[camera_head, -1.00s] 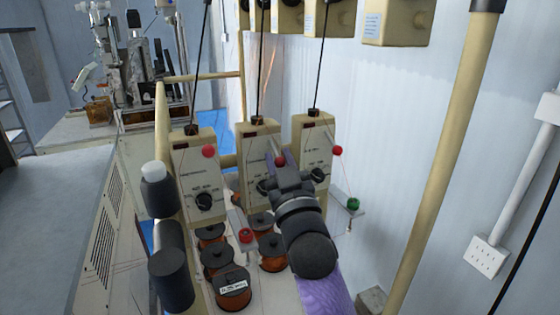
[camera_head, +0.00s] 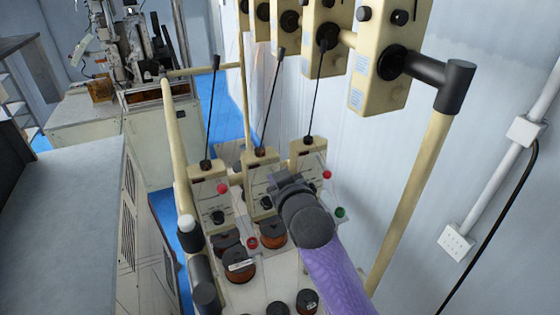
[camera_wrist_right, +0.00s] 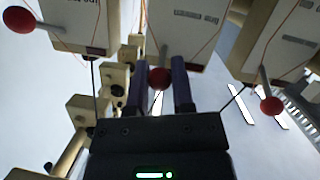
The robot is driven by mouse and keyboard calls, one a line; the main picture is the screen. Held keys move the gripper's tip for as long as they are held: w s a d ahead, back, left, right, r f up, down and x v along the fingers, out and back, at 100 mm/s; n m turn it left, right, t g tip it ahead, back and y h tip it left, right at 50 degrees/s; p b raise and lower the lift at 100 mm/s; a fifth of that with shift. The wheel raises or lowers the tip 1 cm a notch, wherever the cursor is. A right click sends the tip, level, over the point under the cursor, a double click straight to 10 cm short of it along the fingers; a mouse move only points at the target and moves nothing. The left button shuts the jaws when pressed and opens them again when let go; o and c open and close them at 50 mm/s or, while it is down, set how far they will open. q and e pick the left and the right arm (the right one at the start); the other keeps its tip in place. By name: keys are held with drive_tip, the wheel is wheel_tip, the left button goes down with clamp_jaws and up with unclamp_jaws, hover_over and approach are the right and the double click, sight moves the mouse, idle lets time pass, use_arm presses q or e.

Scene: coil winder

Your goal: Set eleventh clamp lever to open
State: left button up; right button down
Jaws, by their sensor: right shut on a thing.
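Three cream clamp boxes stand in a row on the winder in the head view: left (camera_head: 207,205), middle (camera_head: 257,172) and right (camera_head: 308,152). The left box has a red lever ball (camera_head: 222,188), the right box another (camera_head: 327,175). My right gripper (camera_head: 279,178) is at the middle box and hides its lever ball. In the right wrist view, the middle red lever ball (camera_wrist_right: 158,78) sits between the two dark fingers of my right gripper (camera_wrist_right: 160,88), which is shut on it. I cannot tell the lever's setting. My left gripper is out of view.
Copper wire spools (camera_head: 272,236) stand on the bench in front of the boxes. Thin black rods rise from the boxes. Cream units (camera_head: 372,75) hang on a rail above. A cream post (camera_head: 415,190) stands right of my arm, near the wall.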

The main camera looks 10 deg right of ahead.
drive_tip(key=shift+w+r+g+h, duration=0.15)
drive_tip(key=shift+r+g, duration=0.15)
drive_tip(key=shift+g, duration=0.35)
drive_tip(key=shift+w+r+g+h, duration=0.15)
drive_tip(key=shift+r+g, duration=0.15)
drive_tip(key=shift+g, duration=0.35)
drive_tip(key=shift+s, duration=0.1)
drive_tip(key=c, duration=0.5)
unclamp_jaws()
drive_tip(key=b+v, duration=0.1)
drive_tip(key=v, duration=0.8)
drive_tip(key=shift+s+r, duration=0.3)
drive_tip(key=shift+r, duration=0.05)
